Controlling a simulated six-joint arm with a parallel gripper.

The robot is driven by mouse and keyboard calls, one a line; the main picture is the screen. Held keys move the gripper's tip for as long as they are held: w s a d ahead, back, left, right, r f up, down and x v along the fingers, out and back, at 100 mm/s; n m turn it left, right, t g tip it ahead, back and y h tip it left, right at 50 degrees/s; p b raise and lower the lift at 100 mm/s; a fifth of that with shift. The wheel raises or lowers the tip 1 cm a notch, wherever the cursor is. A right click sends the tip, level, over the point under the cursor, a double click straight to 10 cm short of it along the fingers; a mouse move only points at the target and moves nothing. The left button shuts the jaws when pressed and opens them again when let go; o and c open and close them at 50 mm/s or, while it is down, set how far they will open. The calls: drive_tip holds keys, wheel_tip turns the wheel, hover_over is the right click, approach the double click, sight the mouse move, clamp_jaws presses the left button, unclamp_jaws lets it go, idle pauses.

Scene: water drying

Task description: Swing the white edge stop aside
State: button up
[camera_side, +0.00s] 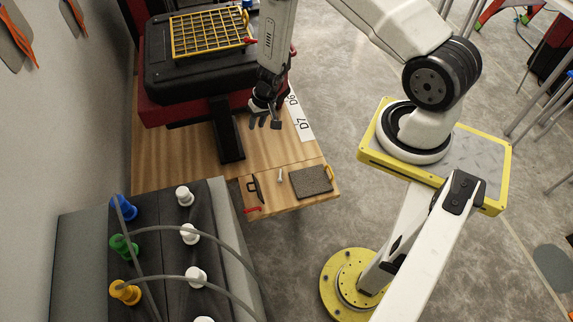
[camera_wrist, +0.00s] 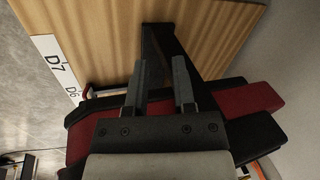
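A small whitish piece (camera_side: 279,175), which looks like the edge stop, lies on the wooden table near its front edge, between a black handle-like part and a dark grey pad. It is too small to tell how it is fixed, and I cannot make it out in the wrist view. My gripper (camera_side: 265,123) is over the table, farther back than this piece and apart from it. In the wrist view my gripper (camera_wrist: 160,75) has its two fingers spread with nothing held between them.
A black post (camera_side: 228,130) stands left of my gripper, under a black and red machine (camera_side: 200,80) with a yellow grid (camera_side: 208,33). A dark pad (camera_side: 312,180), a black handle (camera_side: 257,187) and a red piece (camera_side: 252,209) are near the front. A D6/D7 label (camera_side: 299,117) lines the right edge.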

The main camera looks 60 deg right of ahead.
drive_tip(key=shift+a+r+n, duration=0.2)
drive_tip(key=shift+a+r, duration=0.05)
drive_tip(key=shift+r, duration=0.5)
drive_tip(key=shift+a+r+n, duration=0.2)
drive_tip(key=shift+r, duration=0.55)
drive_tip(key=shift+o, duration=1.4)
drive_tip(key=shift+f, duration=0.1)
drive_tip(key=m+h, duration=0.1)
drive_tip(key=m, duration=0.7)
approach(281, 173)
drive_tip(key=a, duration=0.1)
drive_tip(key=shift+a+f, duration=0.2)
drive_tip(key=shift+f, duration=0.15)
drive_tip(key=shift+x, duration=3.7)
